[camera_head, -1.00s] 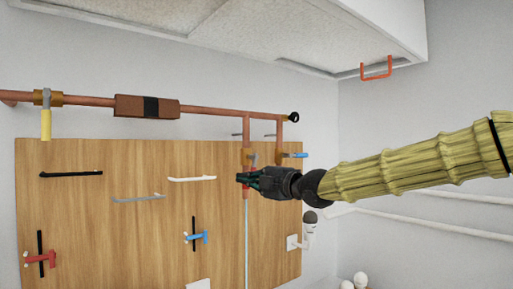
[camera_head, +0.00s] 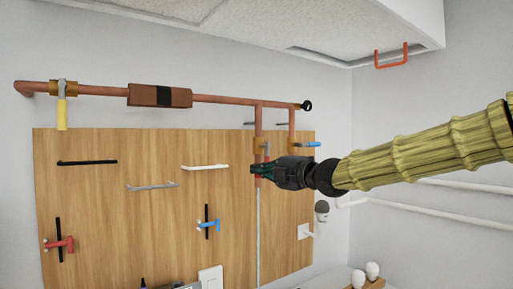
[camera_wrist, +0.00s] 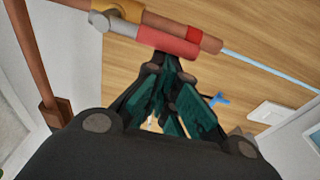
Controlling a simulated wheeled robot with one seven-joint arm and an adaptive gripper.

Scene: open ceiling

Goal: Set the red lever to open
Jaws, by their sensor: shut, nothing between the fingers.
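The red lever (camera_wrist: 167,42) has a red grip on a grey arm, fixed to a brass valve (camera_wrist: 122,9) on a copper pipe. In the wrist view it lies roughly along the pipe. In the head view, the valve (camera_head: 260,146) sits on a vertical pipe, and my gripper hides most of the lever. My gripper (camera_wrist: 163,60) is shut and empty, with its teal fingertips right beside the red grip. I cannot tell whether they touch it. In the head view my gripper (camera_head: 254,169) reaches in from the right, just below the valve.
A blue lever (camera_head: 312,144) sticks out on the neighbouring pipe, close above my gripper. A yellow lever (camera_head: 62,114) hangs at the far left. The wooden board (camera_head: 120,215) carries handles and tools. A white wall unit (camera_head: 210,277) is low down.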

